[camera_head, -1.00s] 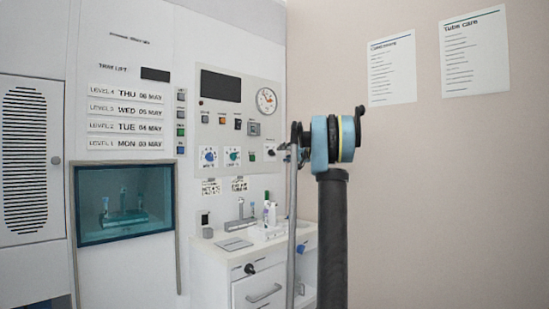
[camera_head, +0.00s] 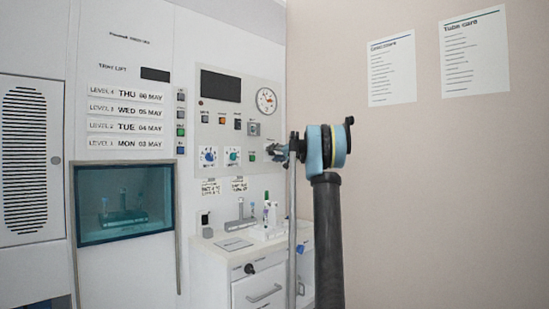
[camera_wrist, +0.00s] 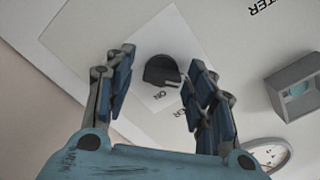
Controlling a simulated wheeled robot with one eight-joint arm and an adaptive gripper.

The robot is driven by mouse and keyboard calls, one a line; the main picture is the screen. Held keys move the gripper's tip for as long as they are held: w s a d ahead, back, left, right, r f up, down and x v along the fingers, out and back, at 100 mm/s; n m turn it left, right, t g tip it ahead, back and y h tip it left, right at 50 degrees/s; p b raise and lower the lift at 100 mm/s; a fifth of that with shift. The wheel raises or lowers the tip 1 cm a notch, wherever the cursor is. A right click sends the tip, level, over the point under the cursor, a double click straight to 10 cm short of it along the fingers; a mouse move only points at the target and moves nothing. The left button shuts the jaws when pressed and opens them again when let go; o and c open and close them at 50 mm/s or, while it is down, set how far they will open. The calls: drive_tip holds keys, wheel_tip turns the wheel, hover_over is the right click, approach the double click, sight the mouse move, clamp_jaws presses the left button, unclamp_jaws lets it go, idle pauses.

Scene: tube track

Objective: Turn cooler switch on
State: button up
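A black rotary switch knob (camera_wrist: 162,71) sits on a pale square label in the wrist view, with dark lettering below and right of it, partly covered by a finger. The lettering seems to include "ON". My gripper (camera_wrist: 163,60) is open, with one blue-padded finger on each side of the knob. I see gaps between knob and fingers; I cannot tell the depth. In the head view my gripper (camera_head: 275,151) is at the lower right of the control panel (camera_head: 225,118), covering the knob there.
A grey box with a teal button (camera_wrist: 298,90) and a round gauge (camera_wrist: 268,152) are to the right in the wrist view. In the head view, a counter (camera_head: 238,243) with tubes stands below the panel. A teal-windowed chamber (camera_head: 124,204) is at left.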

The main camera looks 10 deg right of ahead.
drive_tip(key=c, duration=0.7)
drive_tip(key=shift+c, duration=0.2)
drive_tip(key=shift+m, duration=0.3)
drive_tip(key=m, duration=0.2)
drive_tip(key=shift+m, duration=0.4)
drive_tip(key=m, duration=0.4)
drive_tip(key=shift+m, duration=0.3)
drive_tip(key=m, duration=0.4)
drive_tip(key=shift+m, duration=2.1)
